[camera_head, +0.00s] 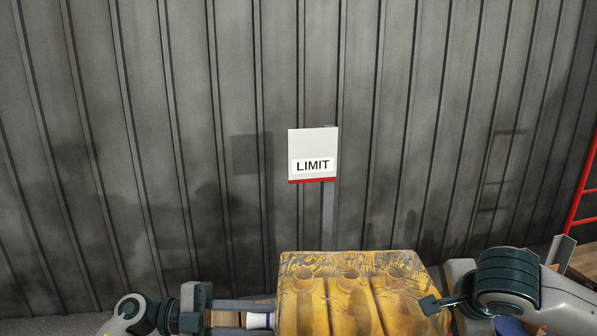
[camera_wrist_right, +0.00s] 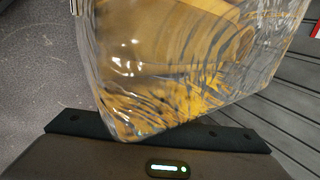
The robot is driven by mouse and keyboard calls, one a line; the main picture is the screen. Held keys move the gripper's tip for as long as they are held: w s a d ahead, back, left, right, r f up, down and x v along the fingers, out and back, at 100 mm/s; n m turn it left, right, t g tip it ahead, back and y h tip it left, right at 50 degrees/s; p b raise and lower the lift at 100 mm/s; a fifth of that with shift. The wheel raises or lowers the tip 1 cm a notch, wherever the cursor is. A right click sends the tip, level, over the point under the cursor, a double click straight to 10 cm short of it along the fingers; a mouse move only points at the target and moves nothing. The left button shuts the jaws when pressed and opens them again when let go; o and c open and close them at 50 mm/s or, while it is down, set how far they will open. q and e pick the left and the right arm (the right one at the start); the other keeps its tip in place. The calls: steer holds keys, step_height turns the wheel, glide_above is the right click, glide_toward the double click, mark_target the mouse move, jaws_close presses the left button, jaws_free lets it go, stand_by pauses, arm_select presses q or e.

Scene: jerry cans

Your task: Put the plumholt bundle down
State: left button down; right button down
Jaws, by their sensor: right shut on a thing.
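A bundle of yellow jerry cans (camera_head: 345,300) in clear, shiny wrap is at the bottom centre of the head view. Several round caps show on its top, and its lower part is cut off by the frame. My right gripper (camera_head: 436,303) is at its right side and shut on it. In the right wrist view the wrapped bundle (camera_wrist_right: 180,75) lies close against the dark gripper body. My left gripper (camera_head: 240,308) is at the bundle's left side, beside a white cylindrical part; whether its jaws are closed is unclear. I cannot read a name on the bundle.
A white sign reading LIMIT (camera_head: 313,156), with a red lower edge, stands on a grey post behind the bundle. A dark corrugated wall (camera_head: 220,100) fills the back. A red ladder-like frame (camera_head: 585,185) stands at the far right. Grey floor (camera_wrist_right: 40,70) shows in the wrist view.

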arm_select(q)
steer(key=shift+w+r, duration=0.15)
arm_select(e)
steer(key=shift+w+r, duration=0.15)
steer(key=shift+w, duration=0.05)
